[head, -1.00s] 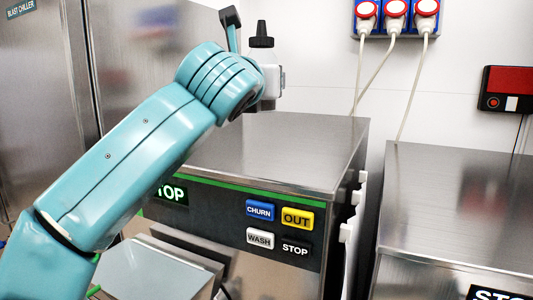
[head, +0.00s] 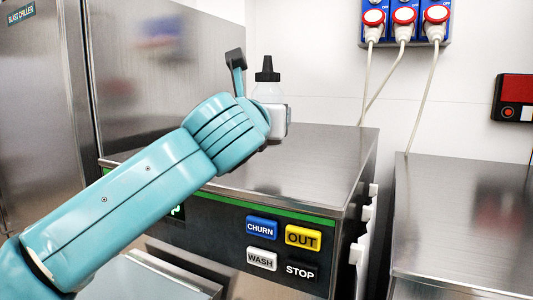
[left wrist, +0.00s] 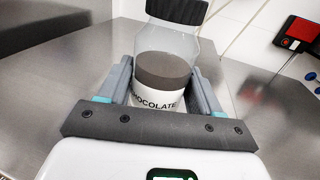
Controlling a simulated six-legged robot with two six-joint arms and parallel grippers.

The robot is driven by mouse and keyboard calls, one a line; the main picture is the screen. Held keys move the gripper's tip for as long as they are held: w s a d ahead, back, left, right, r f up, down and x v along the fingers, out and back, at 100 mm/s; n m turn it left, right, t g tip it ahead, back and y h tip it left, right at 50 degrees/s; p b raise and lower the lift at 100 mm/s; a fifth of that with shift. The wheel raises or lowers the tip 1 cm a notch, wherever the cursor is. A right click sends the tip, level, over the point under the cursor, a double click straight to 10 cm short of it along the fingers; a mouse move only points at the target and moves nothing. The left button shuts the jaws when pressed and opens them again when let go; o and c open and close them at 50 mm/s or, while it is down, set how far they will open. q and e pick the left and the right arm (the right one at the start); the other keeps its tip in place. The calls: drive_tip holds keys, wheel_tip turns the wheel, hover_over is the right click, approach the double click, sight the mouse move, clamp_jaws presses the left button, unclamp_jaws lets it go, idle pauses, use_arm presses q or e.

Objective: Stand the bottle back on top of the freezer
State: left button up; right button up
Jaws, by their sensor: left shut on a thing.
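The bottle (head: 268,90) is clear with a black cap, and the left wrist view shows its white CHOCOLATE label (left wrist: 158,101) and brown contents. My left gripper (left wrist: 163,78) is shut on it, one finger on each side. The bottle is upright in the head view, over the steel top of the freezer (head: 325,150). My wrist hides its lower part there, so I cannot tell whether its base touches the top. My right gripper is not in view.
The freezer front has CHURN, OUT, WASH and STOP buttons (head: 262,228). A second steel machine (head: 460,200) stands to the right across a narrow gap. A blast chiller (head: 40,100) stands at the left. Red plugs with cables (head: 404,16) hang on the wall. The freezer top's right side is clear.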

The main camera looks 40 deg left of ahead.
use_arm(q)
drive_tip(key=shift+s+d+f+b, duration=0.15)
drive_tip(key=shift+f+b, duration=0.05)
drive_tip(key=shift+f, duration=0.35)
drive_tip(key=shift+s+d+f+b, duration=0.1)
drive_tip(key=shift+s+f+b, duration=0.1)
drive_tip(key=shift+f, duration=0.35)
drive_tip(key=f, duration=0.1)
drive_tip(key=w+f, duration=0.1)
drive_tip(key=shift+a+f, duration=0.3)
drive_tip(key=shift+a, duration=0.1)
drive_tip(key=shift+s+d+r, duration=0.15)
drive_tip(key=shift+s+d, duration=0.2)
drive_tip(key=o, duration=1.1)
drive_tip(key=shift+w+a, duration=0.2)
drive_tip(key=shift+w+a+f, duration=0.1)
drive_tip(key=shift+w+f, duration=0.1)
drive_tip(key=shift+s+r, duration=0.1)
drive_tip(key=shift+s, duration=0.1)
drive_tip(key=shift+s+d+f+b, duration=0.2)
drive_tip(key=shift+s+d+b, duration=0.15)
drive_tip(key=shift+b, duration=0.25)
drive_tip(key=s+b, duration=0.1)
drive_tip(key=s+d+f, duration=0.1)
drive_tip(key=shift+s+d+b, duration=0.3)
drive_tip(key=shift+s+b, duration=0.05)
drive_tip(key=b+v, duration=0.1)
drive_tip(key=v, duration=1.1)
drive_tip(key=shift+s+r, duration=0.2)
drive_tip(key=shift+r, duration=0.05)
